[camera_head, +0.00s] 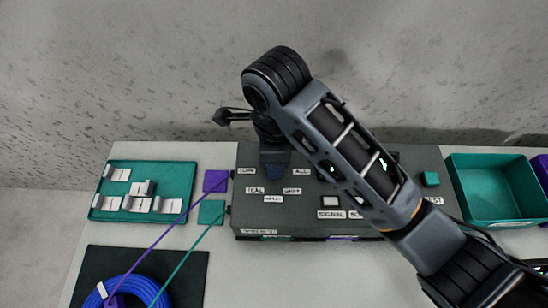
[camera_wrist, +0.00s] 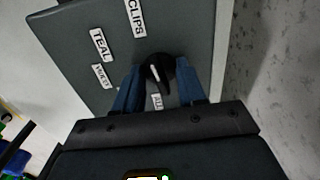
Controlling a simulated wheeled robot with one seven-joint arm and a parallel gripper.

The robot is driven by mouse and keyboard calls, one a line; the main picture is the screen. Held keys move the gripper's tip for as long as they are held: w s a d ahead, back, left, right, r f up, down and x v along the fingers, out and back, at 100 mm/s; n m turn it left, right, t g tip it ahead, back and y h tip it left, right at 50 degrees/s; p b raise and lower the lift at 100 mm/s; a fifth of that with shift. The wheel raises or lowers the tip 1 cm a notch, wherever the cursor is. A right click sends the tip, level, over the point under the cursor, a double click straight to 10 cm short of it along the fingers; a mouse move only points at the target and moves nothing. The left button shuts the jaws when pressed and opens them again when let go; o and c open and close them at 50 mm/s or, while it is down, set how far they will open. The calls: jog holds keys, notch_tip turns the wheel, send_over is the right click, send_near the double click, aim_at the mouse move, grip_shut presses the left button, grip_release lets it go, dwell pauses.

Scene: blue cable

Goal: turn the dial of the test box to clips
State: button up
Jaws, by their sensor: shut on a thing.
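The test box (camera_head: 385,160) is a dark grey panel in the middle of the table. Its black dial (camera_wrist: 157,67) shows in the wrist view between my blue fingers; in the head view my gripper (camera_head: 273,172) hides it. My gripper is shut on the dial from above. The dial's tapered end points down the wrist picture, towards a partly covered label (camera_wrist: 157,101) that looks like ALL.
The TEAL label (camera_wrist: 102,44) and another label (camera_wrist: 101,76) lie beside the dial. Violet (camera_head: 216,181) and teal (camera_head: 211,212) squares with cables lie left of the box. A teal tray (camera_head: 183,178) of clips, a blue cable coil (camera_head: 134,291) and a teal bin (camera_head: 462,196) stand around.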

jog(key=shift+s+f, duration=0.1)
jog(key=shift+o, duration=0.9)
jog(key=shift+w+r, duration=0.2)
jog(key=shift+r, duration=1.5)
jog(key=shift+s+r, duration=0.1)
jog(key=shift+r, duration=1.8)
